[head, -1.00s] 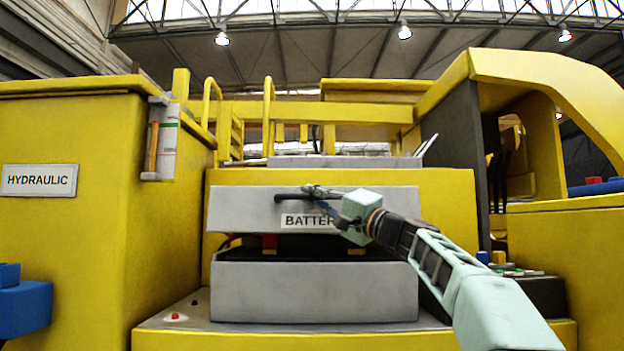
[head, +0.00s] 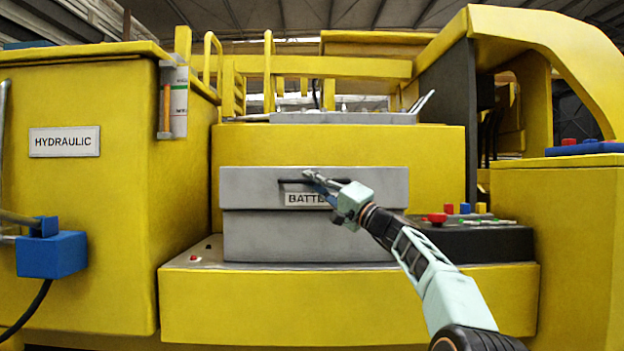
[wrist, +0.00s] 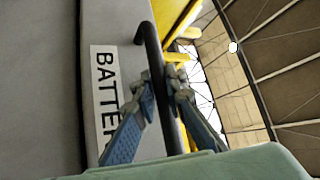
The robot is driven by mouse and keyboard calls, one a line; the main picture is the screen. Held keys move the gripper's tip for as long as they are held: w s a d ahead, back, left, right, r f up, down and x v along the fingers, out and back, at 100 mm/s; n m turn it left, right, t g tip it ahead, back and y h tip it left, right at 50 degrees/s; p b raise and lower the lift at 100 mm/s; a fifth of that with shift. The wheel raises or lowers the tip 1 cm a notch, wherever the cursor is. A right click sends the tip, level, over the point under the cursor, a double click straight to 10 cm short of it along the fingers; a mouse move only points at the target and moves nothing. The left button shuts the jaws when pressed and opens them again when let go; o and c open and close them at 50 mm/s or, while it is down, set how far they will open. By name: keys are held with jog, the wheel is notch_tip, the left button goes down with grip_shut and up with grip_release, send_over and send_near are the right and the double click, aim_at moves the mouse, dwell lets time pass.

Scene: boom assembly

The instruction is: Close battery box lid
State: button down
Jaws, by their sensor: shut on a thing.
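The grey battery box (head: 300,238) sits on the yellow ledge. Its grey lid (head: 245,190) lies down on the box, with only a thin dark seam between them. A dark bar handle (head: 290,181) and a "BATTERY" label (head: 303,198) are on the lid's front face. My gripper (head: 318,178) is at the handle, its fingers shut around the bar. In the wrist view the two blue fingers (wrist: 160,90) close on either side of the dark handle (wrist: 150,42), with the label (wrist: 103,95) beside them, partly hidden.
A control panel with a red knob (head: 437,218) and coloured buttons stands right of the box, close to my arm. The yellow hydraulic cabinet (head: 95,210) with a blue block (head: 52,255) is at the left. The yellow ledge (head: 340,308) runs in front.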

jog(key=shift+a+f, duration=0.1)
jog(key=shift+f, duration=0.55)
jog(key=c, duration=2.2)
grip_release()
jog(key=shift+c, duration=0.2)
jog(key=shift+r, duration=0.1)
jog(key=shift+r, duration=0.1)
jog(key=shift+s+d, duration=0.1)
jog(key=shift+d, duration=0.15)
jog(key=shift+s+d+f, duration=0.25)
jog(key=shift+s+d, duration=0.05)
jog(key=shift+d, duration=0.1)
jog(key=v, duration=1)
jog(key=shift+s+d, duration=0.15)
jog(key=shift+s, duration=0.1)
jog(key=shift+f, duration=0.1)
